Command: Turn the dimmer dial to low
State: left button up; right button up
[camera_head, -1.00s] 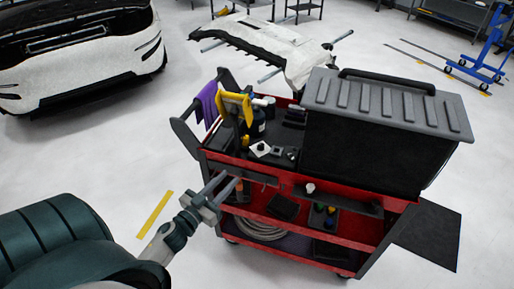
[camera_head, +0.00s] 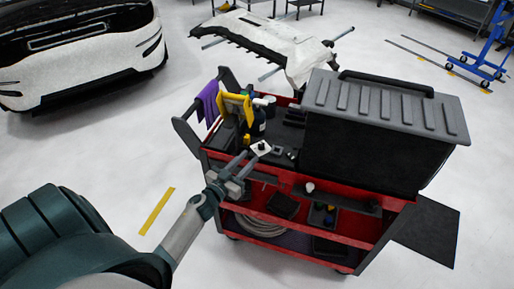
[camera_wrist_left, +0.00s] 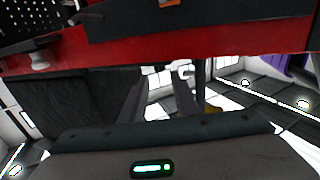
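A small white square plate with a dark knob (camera_head: 261,148), which looks like the dimmer dial, lies on the cart's top tray near its front edge. Its setting is too small to read. My left gripper (camera_head: 243,160) is just in front of and below it, at the tray's front edge, apart from the plate as far as I can tell. Its two fingers are spread with nothing between them, also in the left wrist view (camera_wrist_left: 158,95). The dial cannot be made out in the left wrist view. My right gripper is not in view.
The red and black cart (camera_head: 340,238) carries a large black case (camera_head: 365,140) on the right. A yellow tool (camera_head: 247,108), bottles and a purple cloth (camera_head: 208,103) crowd the left. A small white knob (camera_head: 310,187) sits at the cart's front.

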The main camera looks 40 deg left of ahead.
aim_at(260, 147)
pick_arm(q)
jog(key=shift+w, duration=3.15)
grip_shut()
